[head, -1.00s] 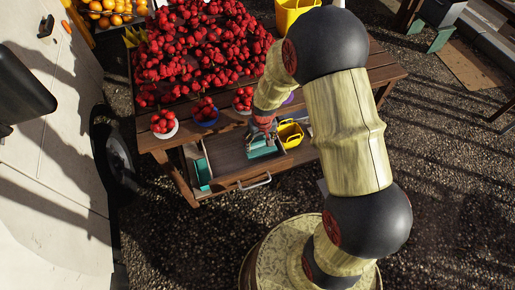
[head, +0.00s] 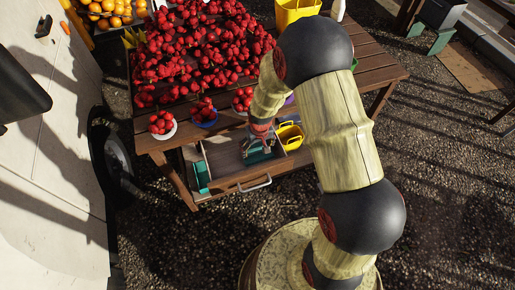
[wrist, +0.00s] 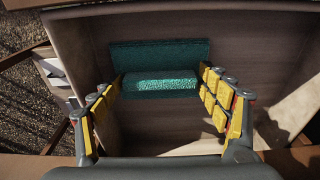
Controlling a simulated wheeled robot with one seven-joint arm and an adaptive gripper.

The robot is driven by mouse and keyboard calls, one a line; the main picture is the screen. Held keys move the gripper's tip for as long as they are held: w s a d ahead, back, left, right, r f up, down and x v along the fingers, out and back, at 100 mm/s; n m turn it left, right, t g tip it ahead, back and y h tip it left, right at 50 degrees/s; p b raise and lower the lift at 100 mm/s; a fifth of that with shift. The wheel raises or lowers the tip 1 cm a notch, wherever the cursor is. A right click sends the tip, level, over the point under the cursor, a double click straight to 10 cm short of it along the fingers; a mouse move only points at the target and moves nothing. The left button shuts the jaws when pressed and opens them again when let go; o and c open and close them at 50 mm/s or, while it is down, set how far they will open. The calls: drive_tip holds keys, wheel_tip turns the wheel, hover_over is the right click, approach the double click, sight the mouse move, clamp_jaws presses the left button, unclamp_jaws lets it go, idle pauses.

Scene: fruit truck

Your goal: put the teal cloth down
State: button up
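The teal cloth (wrist: 160,82) lies in the open drawer (head: 236,186) under the table top. In the wrist view it sits between my fingertips, with a darker teal part behind it. It also shows in the head view (head: 258,158), partly covered by my gripper. My gripper (wrist: 160,78) reaches into the drawer with its yellow-padded fingers spread wide on either side of the cloth. Whether the fingertips still touch its edges I cannot tell. A second teal piece (head: 202,177) is in the left part of the drawer.
A wooden table (head: 375,72) carries piles of red fruit (head: 205,50) and fruit-filled bowls (head: 161,123). A small yellow basket (head: 291,137) stands right of my gripper. The drawer walls are close around my fingers. A white vehicle (head: 50,190) is at left.

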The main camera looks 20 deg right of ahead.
drive_tip(key=shift+o, duration=1.1)
drive_tip(key=shift+r, duration=0.15)
wheel_tip(320, 180, up, 12)
drive_tip(key=s+p, duration=0.1)
drive_tip(key=p, duration=0.3)
wheel_tip(320, 180, up, 18)
drive_tip(key=t, duration=0.2)
hover_over(259, 155)
drive_tip(key=s, duration=0.5)
drive_tip(key=s+a+r+t, duration=0.1)
drive_tip(key=s+r+t, duration=0.1)
drive_tip(key=s+r, duration=1)
drive_tip(key=s, duration=0.3)
drive_tip(key=shift+s+r, duration=0.25)
drive_tip(key=shift+s, duration=0.15)
drive_tip(key=shift+a, duration=0.1)
drive_tip(key=shift+c, duration=0.2)
